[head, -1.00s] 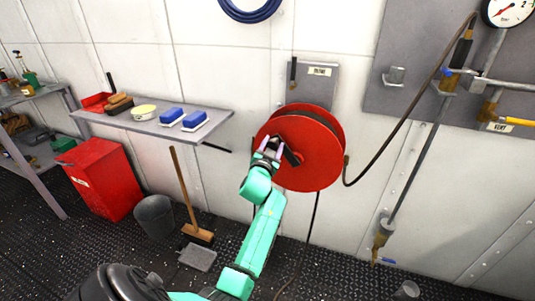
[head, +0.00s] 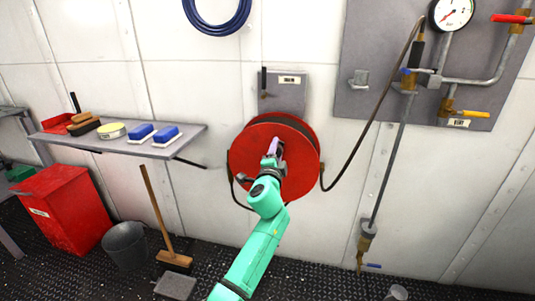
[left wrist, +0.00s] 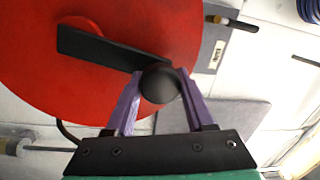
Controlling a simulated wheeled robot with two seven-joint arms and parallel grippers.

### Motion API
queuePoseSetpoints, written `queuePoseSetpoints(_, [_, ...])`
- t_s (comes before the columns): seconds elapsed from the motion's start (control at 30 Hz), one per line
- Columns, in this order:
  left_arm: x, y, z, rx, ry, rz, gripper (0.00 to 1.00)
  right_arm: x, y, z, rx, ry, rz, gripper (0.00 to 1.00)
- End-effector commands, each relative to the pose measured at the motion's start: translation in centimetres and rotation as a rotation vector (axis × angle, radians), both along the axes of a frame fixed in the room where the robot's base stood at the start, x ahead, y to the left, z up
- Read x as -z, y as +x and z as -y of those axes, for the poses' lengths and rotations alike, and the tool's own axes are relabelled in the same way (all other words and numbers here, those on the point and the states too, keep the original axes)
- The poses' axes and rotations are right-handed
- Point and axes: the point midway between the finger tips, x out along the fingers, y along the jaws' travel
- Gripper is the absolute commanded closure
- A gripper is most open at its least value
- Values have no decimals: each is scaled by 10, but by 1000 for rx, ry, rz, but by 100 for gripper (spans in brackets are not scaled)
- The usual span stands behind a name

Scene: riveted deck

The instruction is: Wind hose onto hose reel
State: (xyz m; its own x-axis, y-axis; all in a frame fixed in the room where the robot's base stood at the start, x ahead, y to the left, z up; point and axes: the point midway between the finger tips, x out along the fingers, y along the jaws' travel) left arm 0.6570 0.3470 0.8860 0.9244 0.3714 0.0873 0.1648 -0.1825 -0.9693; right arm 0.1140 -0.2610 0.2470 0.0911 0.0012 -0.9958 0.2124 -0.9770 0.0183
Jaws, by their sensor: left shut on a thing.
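The red hose reel (head: 305,157) is mounted on the wall near the middle of the head view. Its face also fills the upper left of the left wrist view (left wrist: 35,65). A black crank arm (left wrist: 95,48) crosses the face and ends in a round black knob (left wrist: 160,84). My left gripper (head: 272,152) is at the reel's face, its purple fingers (left wrist: 160,90) shut on the knob. The dark hose (head: 372,150) loops from the reel's right side up to the pipe panel. A short dark curve shows at the reel's lower left. My right gripper is out of view.
A shelf (head: 105,139) with brushes and blue sponges juts out at left. Below are a red bin (head: 70,210), a grey bucket (head: 125,245) and a broom (head: 158,215). The pipe panel (head: 365,70) with a gauge is at upper right. Floor right of my arm is mostly clear.

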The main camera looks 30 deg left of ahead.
Motion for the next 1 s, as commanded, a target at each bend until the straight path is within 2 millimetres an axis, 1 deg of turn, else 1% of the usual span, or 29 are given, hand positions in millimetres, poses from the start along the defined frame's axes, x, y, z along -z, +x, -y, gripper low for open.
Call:
queuePoseSetpoints(0.03, [7,2,5,3,36,-18,100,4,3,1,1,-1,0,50])
queuePoseSetpoints(0.1, [9,4,11,2,93,-38,100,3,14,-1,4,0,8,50])
queuePoseSetpoints(0.13, [9,4,13,3,115,-46,100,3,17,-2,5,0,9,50])
queuePoseSetpoints(0.43, [18,10,30,3,291,-108,100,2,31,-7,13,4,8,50])
queuePoseSetpoints(0.7, [22,12,36,3,356,-132,100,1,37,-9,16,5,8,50])
queuePoseSetpoints(1.0, [23,13,37,4,363,-134,100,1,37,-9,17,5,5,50])
